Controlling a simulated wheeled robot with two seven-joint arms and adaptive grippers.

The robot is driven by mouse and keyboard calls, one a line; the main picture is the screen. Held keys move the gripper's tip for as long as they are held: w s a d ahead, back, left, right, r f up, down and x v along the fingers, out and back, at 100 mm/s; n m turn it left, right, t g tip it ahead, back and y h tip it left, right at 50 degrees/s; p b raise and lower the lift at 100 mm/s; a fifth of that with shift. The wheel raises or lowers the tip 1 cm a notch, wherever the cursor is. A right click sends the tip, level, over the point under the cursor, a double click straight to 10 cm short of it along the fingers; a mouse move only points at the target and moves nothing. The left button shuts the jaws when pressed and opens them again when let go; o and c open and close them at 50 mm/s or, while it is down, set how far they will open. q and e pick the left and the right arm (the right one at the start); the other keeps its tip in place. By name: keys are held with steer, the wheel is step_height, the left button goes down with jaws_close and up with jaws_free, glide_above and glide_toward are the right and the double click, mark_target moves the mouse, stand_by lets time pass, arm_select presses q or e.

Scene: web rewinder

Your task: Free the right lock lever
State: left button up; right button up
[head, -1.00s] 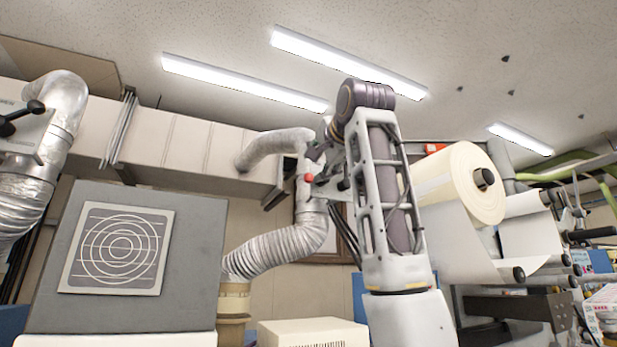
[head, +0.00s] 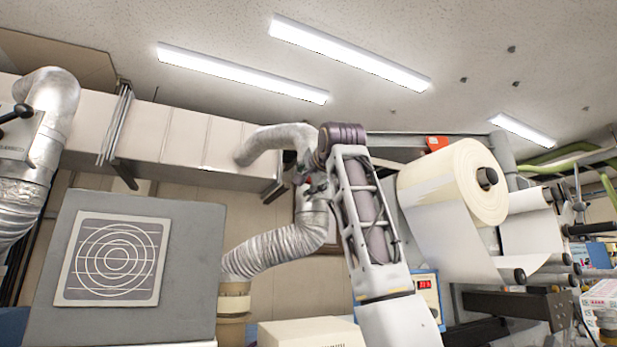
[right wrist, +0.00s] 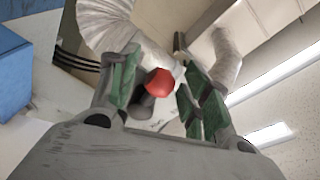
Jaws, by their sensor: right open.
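In the right wrist view a red ball knob (right wrist: 160,82) with a dark stub beside it sits between the green fingers of my right gripper (right wrist: 157,62). The fingers are apart, one on each side of the knob; I cannot tell whether either touches it. In the head view my right gripper (head: 311,184) is small and partly hidden behind my own arm, in front of the right silver duct (head: 290,245). The lever there is mostly hidden. My left gripper is not in view.
A left silver duct (head: 48,110) carries a black-handled lever (head: 18,112). A grey box with a ringed target panel (head: 112,258) stands at lower left. A large paper roll (head: 455,185) and rewinder rollers are to the right of my arm. A blue-edged display unit (head: 428,290) is beside my arm.

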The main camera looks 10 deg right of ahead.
steer(key=shift+w, duration=0.25)
steer(key=c, duration=1.1)
steer(key=shift+o, duration=0.2)
steer(key=shift+a+r+m, duration=0.1)
steer(key=shift+r+m, duration=0.45)
steer(key=shift+m, duration=0.55)
steer(key=shift+d+r+m+g, duration=0.15)
steer(key=shift+r+m, duration=0.25)
steer(key=shift+m, duration=0.4)
steer(key=shift+d+r+m+g, duration=0.1)
steer(key=shift+r+m+g, duration=0.25)
steer(key=shift+m, duration=0.45)
steer(key=o, duration=1.1)
steer(key=shift+c, duration=0.2)
